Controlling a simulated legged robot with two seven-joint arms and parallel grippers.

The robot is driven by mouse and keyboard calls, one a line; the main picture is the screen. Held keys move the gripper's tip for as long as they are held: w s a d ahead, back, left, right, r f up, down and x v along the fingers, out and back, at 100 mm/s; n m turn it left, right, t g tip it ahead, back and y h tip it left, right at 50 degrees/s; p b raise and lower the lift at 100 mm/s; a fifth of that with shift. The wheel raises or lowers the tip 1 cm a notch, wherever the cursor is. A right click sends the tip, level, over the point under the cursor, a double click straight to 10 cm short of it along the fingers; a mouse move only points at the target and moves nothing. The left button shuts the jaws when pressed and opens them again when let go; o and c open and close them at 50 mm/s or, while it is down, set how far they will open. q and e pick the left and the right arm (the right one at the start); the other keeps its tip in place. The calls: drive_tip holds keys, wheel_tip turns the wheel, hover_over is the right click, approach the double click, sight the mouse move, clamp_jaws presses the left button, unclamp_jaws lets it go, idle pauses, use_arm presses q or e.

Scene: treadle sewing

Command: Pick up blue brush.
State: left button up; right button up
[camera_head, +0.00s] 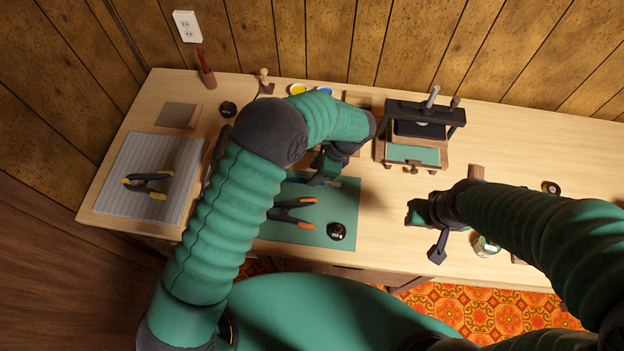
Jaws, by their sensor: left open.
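I cannot make out a blue brush; my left arm covers part of the table's middle. A small blue round thing (325,91) shows at the back behind that arm, but I cannot tell that it is a brush. My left gripper (326,172) is open above the back edge of the green mat (345,210), partly hidden by its own arm. My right gripper (428,232) appears open and empty over bare table, right of the mat.
On the mat are an orange-handled clamp (292,213) and a black round tin (336,231). A yellow-handled clamp (147,184) lies on a striped grey board (133,205) at left. A press (424,122) stands at the back. The table (540,150) is clear at back right.

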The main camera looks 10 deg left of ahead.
sight(304, 179)
use_arm(q)
drive_tip(key=x, duration=0.2)
drive_tip(key=a+x, duration=0.1)
drive_tip(key=x, duration=0.2)
drive_tip(key=shift+r+p, duration=0.25)
drive_tip(key=shift+p, duration=0.05)
drive_tip(key=shift+w+f, duration=0.1)
drive_tip(key=shift+f, duration=0.05)
drive_tip(key=shift+d, duration=0.1)
clamp_jaws()
